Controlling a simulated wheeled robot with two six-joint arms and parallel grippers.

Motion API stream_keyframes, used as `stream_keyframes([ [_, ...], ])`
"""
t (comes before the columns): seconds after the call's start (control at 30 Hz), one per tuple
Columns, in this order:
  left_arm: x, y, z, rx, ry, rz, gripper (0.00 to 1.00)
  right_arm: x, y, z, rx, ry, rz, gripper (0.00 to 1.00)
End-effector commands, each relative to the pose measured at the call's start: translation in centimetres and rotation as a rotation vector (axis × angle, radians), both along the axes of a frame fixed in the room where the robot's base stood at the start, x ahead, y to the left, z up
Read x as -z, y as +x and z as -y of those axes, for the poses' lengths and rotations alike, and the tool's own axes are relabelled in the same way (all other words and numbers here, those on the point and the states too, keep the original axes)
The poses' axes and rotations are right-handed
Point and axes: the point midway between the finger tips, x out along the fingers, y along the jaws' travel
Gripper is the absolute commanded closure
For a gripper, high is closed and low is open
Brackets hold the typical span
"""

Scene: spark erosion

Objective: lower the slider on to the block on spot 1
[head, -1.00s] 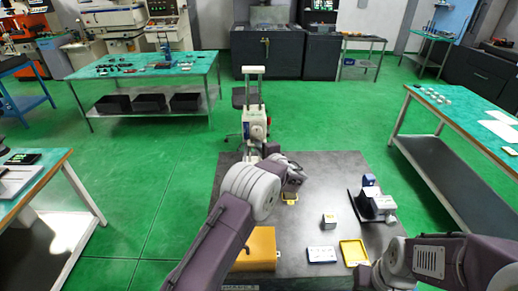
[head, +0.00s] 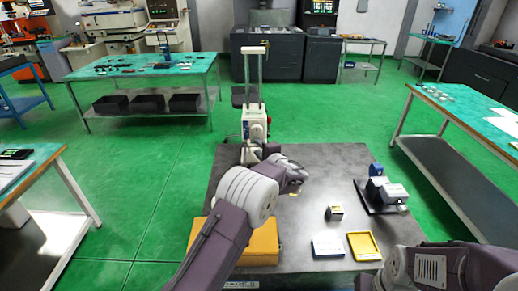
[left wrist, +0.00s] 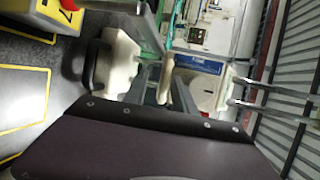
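A white upright machine (head: 255,125) stands at the back left of the dark table, with two thin posts and a pale bar (head: 253,50) above its body. I take its sliding part to be the slider. A small pale block (head: 334,212) with a dark front sits on the table, right of my left arm. In the left wrist view, pale parts at my left gripper (left wrist: 142,75) show beside the machine's white body (left wrist: 196,82). Its grip is unclear. My right gripper is out of view.
A blue-and-white tray (head: 328,247) and a yellow tray (head: 364,246) lie near the front. A dark fixture (head: 384,196) stands at the right. A yellow-orange box (head: 262,246) is partly behind my left arm. Bare table (head: 345,165) lies between machine and fixture.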

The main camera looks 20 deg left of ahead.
Motion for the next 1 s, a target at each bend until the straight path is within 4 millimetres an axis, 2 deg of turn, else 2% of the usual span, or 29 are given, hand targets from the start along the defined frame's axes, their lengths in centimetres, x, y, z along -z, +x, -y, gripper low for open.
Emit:
stream_keyframes([
  [0.17,-0.2,-0.3,0.3,0.001,0.001,0.003,0.68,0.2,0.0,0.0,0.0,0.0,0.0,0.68],
  [0.5,-1.4,-5.5,4.5,0.003,-0.001,0.002,0.68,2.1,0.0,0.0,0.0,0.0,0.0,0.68],
  [0.6,-1.7,-6.4,5.3,0.001,0.0,0.001,0.68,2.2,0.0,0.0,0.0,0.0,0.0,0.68],
  [1.0,-1.9,-6.9,5.6,0.0,0.0,0.0,0.68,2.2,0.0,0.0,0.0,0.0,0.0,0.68],
])
